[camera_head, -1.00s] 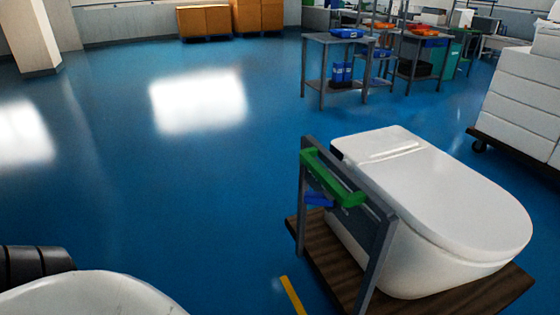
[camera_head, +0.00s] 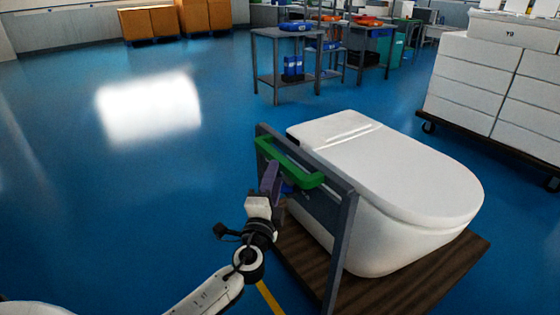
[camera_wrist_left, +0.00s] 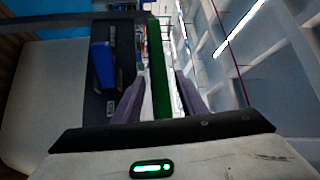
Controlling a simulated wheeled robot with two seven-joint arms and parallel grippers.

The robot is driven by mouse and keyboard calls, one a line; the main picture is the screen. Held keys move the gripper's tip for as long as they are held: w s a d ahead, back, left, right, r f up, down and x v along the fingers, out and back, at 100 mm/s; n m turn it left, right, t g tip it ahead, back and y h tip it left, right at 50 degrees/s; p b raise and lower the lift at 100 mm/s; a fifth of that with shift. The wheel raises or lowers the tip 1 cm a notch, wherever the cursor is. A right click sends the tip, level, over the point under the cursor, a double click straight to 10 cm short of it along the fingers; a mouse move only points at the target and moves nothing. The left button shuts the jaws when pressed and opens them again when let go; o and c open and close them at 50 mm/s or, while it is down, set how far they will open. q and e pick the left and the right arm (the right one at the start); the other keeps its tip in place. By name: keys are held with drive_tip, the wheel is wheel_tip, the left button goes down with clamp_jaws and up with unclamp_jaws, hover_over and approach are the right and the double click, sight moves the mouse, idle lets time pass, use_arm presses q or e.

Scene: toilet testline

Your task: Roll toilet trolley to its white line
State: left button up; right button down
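The toilet trolley has a brown wooden base (camera_head: 405,287), a grey upright frame (camera_head: 345,235) and a green handle bar (camera_head: 290,162). A white toilet (camera_head: 390,185) with its lid shut sits on it. My left gripper (camera_head: 271,177) is at the handle, on the frame's near left side. In the left wrist view, the green bar (camera_wrist_left: 161,70) runs between my two purple fingers (camera_wrist_left: 160,95), which look spread with gaps beside the bar. A blue part (camera_wrist_left: 103,65) on the frame lies beside it. My right gripper is out of view. No white line shows on the floor.
A yellow line (camera_head: 268,298) marks the blue floor by the trolley. A dark cart (camera_head: 480,140) of stacked white boxes stands at the right. Grey tables (camera_head: 285,55) and orange-brown boxes (camera_head: 150,22) stand at the back. The floor at left is clear.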

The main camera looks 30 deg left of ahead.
sight(280, 160)
use_arm(q)
drive_tip(key=x, duration=0.7)
drive_tip(key=shift+w+a, duration=0.1)
drive_tip(key=shift+w, duration=0.1)
clamp_jaws()
